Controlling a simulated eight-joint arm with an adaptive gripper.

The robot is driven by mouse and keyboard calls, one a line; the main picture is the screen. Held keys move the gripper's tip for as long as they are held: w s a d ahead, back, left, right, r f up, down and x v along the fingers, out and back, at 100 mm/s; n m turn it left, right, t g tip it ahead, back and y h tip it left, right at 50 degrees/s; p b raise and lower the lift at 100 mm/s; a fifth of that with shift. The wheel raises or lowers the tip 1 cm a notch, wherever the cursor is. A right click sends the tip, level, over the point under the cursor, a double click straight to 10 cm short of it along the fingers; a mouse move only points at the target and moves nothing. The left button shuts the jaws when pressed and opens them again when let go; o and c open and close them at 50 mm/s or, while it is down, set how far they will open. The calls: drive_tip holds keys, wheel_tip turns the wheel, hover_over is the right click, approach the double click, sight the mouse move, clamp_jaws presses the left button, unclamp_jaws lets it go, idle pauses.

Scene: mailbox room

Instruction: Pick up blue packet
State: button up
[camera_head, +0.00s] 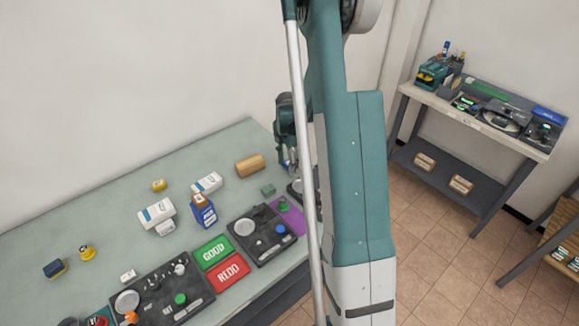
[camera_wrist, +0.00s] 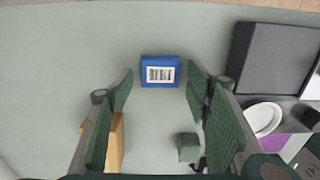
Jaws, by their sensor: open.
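The blue packet (camera_wrist: 148,82) lies on the pale green table in the wrist view, with a white barcode label facing up. It appears near the top middle, between the tips of my gripper (camera_wrist: 160,92). The two fingers are spread apart with nothing held between them. I cannot tell the exact height of the fingertips above the packet. In the head view my gripper (camera_head: 288,166) hangs over the right end of the table, partly hidden by my arm.
A wooden block (camera_head: 250,165) and a small green block (camera_head: 268,190) stand close to my gripper. A dark tray (camera_wrist: 271,58) lies right of the packet. A blue box (camera_head: 207,216), white boxes and GOOD and REDO pads (camera_head: 212,252) lie farther left.

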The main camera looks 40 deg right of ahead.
drive_tip(key=shift+c, duration=0.3)
drive_tip(key=c, duration=0.9)
drive_tip(key=shift+r, duration=0.1)
drive_tip(key=shift+r+p, duration=0.5)
drive_tip(key=shift+r, duration=4.4)
